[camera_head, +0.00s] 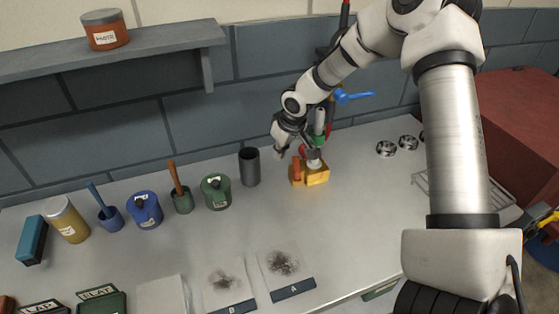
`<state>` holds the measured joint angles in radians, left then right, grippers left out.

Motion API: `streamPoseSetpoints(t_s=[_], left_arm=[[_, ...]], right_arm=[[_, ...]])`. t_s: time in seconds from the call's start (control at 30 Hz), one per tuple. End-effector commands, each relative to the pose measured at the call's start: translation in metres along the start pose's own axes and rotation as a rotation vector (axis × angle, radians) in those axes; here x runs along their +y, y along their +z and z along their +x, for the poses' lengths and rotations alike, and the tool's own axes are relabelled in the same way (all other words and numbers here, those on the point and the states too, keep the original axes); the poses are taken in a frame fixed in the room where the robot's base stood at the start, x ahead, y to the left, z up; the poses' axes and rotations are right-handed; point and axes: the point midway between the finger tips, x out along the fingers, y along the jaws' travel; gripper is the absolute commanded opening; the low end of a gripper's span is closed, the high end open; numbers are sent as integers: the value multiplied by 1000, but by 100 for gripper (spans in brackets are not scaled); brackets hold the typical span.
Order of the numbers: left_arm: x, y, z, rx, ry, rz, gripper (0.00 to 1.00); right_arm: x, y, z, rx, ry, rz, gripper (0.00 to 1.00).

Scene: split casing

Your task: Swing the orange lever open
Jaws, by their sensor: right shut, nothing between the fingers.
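The orange lever (296,168) stands upright at the left side of a small yellow block-shaped casing (317,177) on the workbench. A pale round part sits on top of the casing. My right gripper (303,150) is at the casing, just above and behind the lever, with its fingers shut and empty. The fingertips are small and partly hidden, so I cannot tell whether they touch the lever. My left gripper is not in view.
A dark grey cup (249,167) stands left of the casing, then a green pot (215,191) and several other containers. Several metal rings (386,149) lie to the right. Two marked mats, A (293,290) and B (234,308), lie at the front. The bench between is clear.

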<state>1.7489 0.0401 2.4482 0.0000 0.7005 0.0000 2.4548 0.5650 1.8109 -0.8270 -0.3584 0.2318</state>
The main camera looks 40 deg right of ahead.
Motion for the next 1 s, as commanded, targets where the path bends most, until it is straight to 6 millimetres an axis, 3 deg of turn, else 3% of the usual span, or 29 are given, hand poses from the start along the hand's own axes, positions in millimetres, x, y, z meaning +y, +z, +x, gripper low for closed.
streamPoseSetpoints(t_s=[0.1, 0.3, 1.0], left_arm=[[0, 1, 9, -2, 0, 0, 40], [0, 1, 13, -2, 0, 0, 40], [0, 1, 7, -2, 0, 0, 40]], right_arm=[[3, -1, -27, 7, -1, 2, 0], [7, -1, -58, 3, 0, 0, 0], [8, -3, -70, 0, 0, -1, 0]])
